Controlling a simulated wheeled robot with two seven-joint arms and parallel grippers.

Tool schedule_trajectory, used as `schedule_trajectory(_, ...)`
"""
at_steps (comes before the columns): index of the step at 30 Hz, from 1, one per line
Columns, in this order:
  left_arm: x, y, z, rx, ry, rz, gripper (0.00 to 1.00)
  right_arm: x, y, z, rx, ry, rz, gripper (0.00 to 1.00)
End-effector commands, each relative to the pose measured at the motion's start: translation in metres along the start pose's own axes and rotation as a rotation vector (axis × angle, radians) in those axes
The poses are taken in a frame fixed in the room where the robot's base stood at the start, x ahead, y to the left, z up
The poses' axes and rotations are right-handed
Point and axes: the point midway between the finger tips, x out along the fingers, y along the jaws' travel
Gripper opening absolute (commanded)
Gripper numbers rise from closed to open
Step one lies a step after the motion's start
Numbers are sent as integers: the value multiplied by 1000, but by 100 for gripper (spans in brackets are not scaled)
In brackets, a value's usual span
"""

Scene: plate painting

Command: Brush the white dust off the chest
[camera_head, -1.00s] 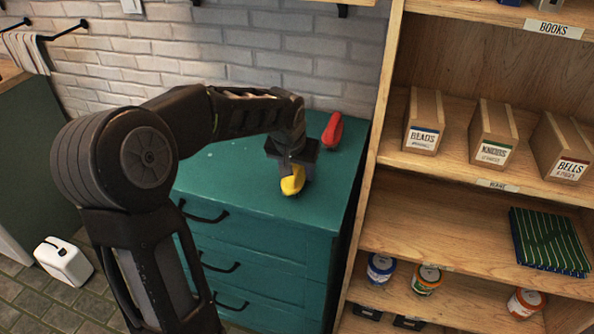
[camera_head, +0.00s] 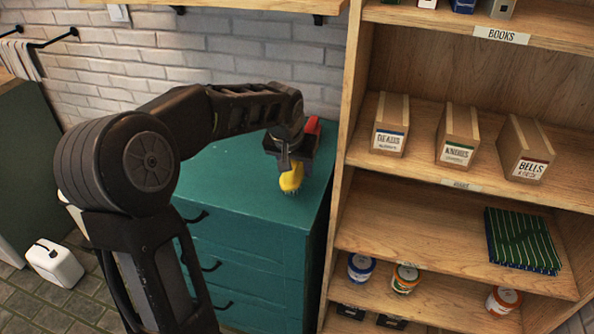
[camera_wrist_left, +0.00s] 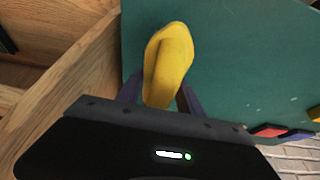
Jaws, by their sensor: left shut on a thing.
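The teal chest of drawers (camera_head: 235,185) stands against the brick wall, and its top also shows in the left wrist view (camera_wrist_left: 230,60). My left gripper (camera_head: 288,160) is shut on a yellow brush (camera_head: 291,178), which sits between its fingers in the left wrist view (camera_wrist_left: 168,62). The brush points down, with bristles at or just above the chest top near its right side; contact is unclear. A few small pale specks (camera_wrist_left: 262,100) show on the top in the wrist view. My arm hides the back left of the top. My right gripper is out of view.
A red object (camera_head: 313,128) lies at the back of the chest top, partly hidden by my gripper. A wooden shelf (camera_head: 343,190) with boxes and jars stands close on the right. A white container (camera_head: 55,263) is on the floor at left.

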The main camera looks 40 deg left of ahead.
Motion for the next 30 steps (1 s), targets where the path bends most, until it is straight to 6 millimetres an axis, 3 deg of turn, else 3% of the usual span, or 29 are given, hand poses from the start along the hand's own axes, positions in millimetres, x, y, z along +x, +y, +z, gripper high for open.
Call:
schedule_trajectory(15,-43,0,-22,2,3,3,6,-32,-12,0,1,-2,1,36)
schedule_trajectory(30,-44,0,-22,3,2,2,6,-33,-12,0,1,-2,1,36)
